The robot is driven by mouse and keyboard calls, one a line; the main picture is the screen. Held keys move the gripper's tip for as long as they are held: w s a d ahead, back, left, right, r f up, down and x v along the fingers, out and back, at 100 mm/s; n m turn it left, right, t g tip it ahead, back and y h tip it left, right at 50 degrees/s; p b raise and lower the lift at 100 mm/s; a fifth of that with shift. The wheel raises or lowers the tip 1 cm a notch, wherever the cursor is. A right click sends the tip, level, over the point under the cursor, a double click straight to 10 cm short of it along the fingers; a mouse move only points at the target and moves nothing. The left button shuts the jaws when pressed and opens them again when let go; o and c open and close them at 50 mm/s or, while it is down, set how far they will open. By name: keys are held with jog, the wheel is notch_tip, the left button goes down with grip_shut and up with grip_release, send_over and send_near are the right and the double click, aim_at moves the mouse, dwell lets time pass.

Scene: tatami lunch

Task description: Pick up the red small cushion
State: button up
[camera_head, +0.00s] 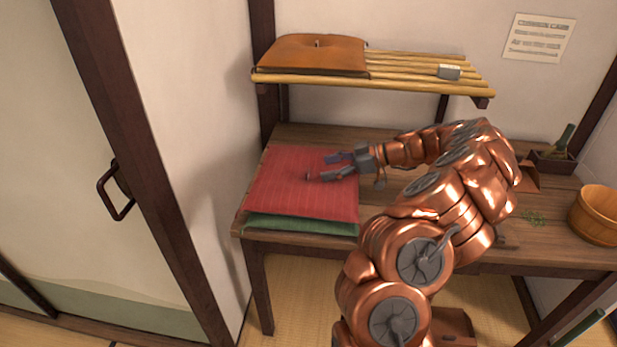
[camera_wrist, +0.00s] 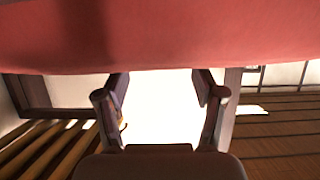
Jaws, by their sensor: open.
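The red cushion (camera_head: 290,195) is flat and square. It lies on top of a green cushion (camera_head: 300,225) at the left end of the wooden table. My gripper (camera_head: 323,168) is open, with its fingers pointing left over the right part of the red cushion. Nothing is seen held. In the wrist view the red cushion (camera_wrist: 160,35) fills the top of the picture. The fingertips of my gripper (camera_wrist: 160,80) are spread wide apart at its edge, and a bright gap shows between them. I cannot tell whether the fingers touch the cloth.
A slatted shelf (camera_head: 415,75) above the table's back carries an orange-brown cushion (camera_head: 310,55) and a small grey block (camera_head: 449,72). A wooden bucket (camera_head: 597,215) and a dark box (camera_head: 553,160) stand at the table's right. A wall and door are close on the left.

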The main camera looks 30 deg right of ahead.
aim_at(309, 171)
jog(key=p+x, duration=0.1)
jog(key=x, duration=0.4)
jog(key=shift+w+d, duration=0.1)
jog(key=shift+d, duration=0.05)
grip_shut()
dwell(0.4)
